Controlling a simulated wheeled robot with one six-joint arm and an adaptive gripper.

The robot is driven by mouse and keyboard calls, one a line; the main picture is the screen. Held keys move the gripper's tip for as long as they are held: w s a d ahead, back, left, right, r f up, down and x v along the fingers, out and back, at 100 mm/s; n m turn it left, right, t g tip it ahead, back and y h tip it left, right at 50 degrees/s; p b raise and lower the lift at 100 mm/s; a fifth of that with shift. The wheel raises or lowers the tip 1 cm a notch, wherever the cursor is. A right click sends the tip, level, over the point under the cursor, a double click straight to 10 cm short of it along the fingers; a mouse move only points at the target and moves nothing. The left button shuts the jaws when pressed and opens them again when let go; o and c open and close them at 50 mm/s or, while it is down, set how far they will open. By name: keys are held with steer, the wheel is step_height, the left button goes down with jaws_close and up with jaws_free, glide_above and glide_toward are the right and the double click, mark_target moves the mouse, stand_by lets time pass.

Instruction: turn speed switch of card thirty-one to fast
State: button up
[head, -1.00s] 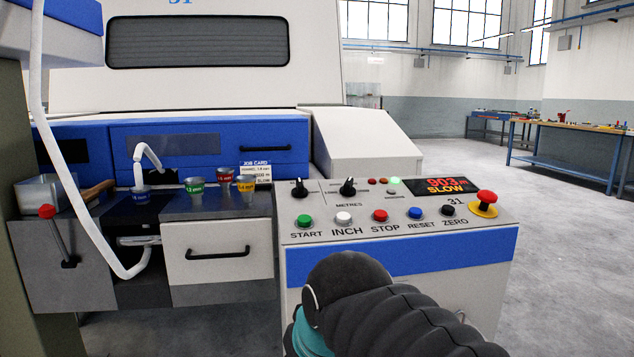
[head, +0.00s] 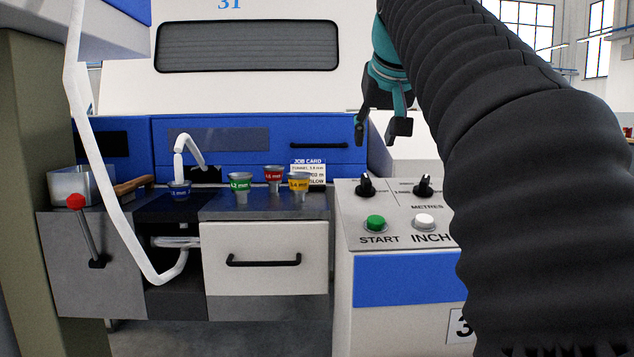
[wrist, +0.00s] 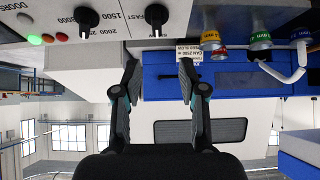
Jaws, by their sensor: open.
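The speed switch (head: 366,186) is a black knob at the left of the sloped grey control panel (head: 352,226) of card 31. In the wrist view, which is upside down, the same speed switch (wrist: 157,16) sits at the top edge beside the word FAST. In the wrist view my gripper's fingers (wrist: 158,72) are spread below the knob. My arm hides the panel's right part, including the display.
A second black knob (head: 423,187) for metres stands to the right. A green START button (head: 375,223) and a white INCH button (head: 424,221) lie in front. Coloured cups, one yellow (head: 299,186), and a job card (head: 308,171) stand left. A white hose (head: 112,205) hangs further left.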

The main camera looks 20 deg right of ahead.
mark_target(365, 175)
steer(key=b+x, duration=0.1)
steer(key=x, duration=0.3)
steer(key=b+x, duration=0.1)
steer(key=x, duration=0.4)
steer(key=b+x, duration=0.1)
steer(key=x, duration=0.3)
steer(key=shift+w+d+f, duration=0.2)
steer(key=shift+w+d, duration=0.05)
steer(key=shift+d, duration=0.1)
jaws_close()
